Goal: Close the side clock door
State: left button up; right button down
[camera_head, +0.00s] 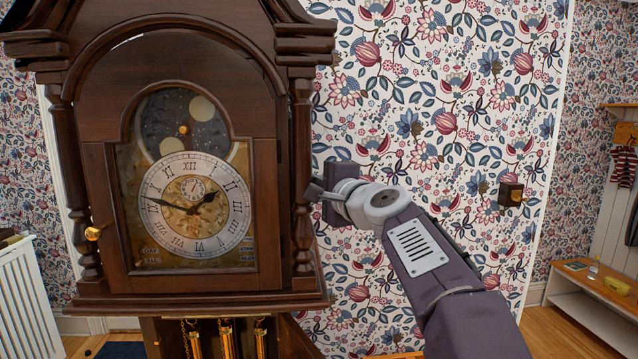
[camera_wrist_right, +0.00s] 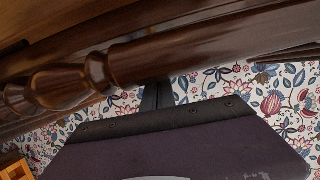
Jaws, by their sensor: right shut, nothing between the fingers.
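The tall dark wooden clock (camera_head: 90,130) fills the left of the head view. Its glazed front door (camera_head: 123,270), with a brass knob (camera_head: 95,232), lies flat against the hood over the dial. The hood's right side is seen nearly edge-on behind a turned column (camera_head: 303,170), so I cannot tell how the side door stands. My right gripper (camera_head: 313,191) is shut and empty, its tips at that column's right. In the right wrist view the dark fingers (camera_wrist_right: 157,96) reach towards the turned wood (camera_wrist_right: 200,60); contact is unclear. My left gripper is not in view.
Flowered wallpaper (camera_head: 440,60) stands behind my right arm. A small dark block with a brass knob (camera_head: 510,194) is on the wall. A white radiator (camera_head: 25,300) is at lower left, a bench (camera_head: 590,310) at far right. Brass weights (camera_head: 228,342) hang below the hood.

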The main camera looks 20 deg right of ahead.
dwell(0.6)
jog(key=s+b, duration=0.3)
jog(key=s, duration=0.6)
jog(key=shift+d, duration=0.25)
